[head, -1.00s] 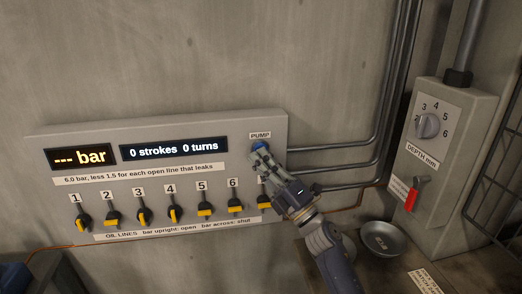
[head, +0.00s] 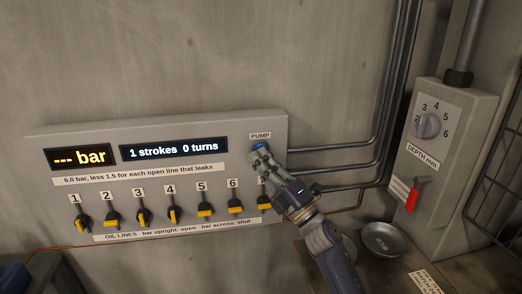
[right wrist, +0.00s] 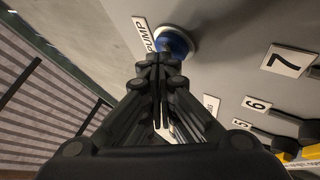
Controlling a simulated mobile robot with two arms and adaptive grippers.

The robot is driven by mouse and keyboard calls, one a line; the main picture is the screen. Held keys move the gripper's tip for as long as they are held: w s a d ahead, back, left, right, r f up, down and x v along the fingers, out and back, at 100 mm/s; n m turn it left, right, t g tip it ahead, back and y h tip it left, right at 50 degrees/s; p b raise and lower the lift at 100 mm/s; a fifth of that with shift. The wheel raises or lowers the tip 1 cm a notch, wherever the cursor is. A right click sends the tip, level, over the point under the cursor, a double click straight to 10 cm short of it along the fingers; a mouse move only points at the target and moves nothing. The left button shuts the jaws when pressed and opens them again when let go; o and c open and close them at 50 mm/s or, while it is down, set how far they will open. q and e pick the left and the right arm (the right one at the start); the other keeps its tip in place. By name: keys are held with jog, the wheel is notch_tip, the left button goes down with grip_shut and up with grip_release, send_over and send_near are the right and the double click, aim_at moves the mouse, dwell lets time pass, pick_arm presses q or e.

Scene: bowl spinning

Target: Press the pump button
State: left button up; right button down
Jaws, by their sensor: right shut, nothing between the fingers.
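The blue pump button (head: 260,146) sits under the PUMP label (head: 260,136) at the panel's upper right. It also shows in the right wrist view (right wrist: 177,40) as a blue dome in a pale ring. My right gripper (head: 262,154) is shut and empty, with its fingertips at the button's lower edge. In the right wrist view the fingertips (right wrist: 160,58) partly cover the button. I cannot tell whether they touch it. The stroke display (head: 174,149) reads "1 strokes 0 turns", and the pressure display (head: 81,157) reads "--- bar". My left gripper is out of view.
A row of several yellow-handled oil line valves (head: 172,214) runs along the panel (head: 240,130) bottom; my right arm partly hides the rightmost. A depth dial box (head: 455,150) with a red lever (head: 411,197) stands right. A metal bowl (head: 382,238) lies below. Pipes (head: 330,148) run beside the button.

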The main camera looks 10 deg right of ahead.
jog(key=s+p, duration=0.2)
jog(key=s, duration=0.4)
dwell(0.6)
jog(key=shift+s+f, duration=0.1)
dwell(0.4)
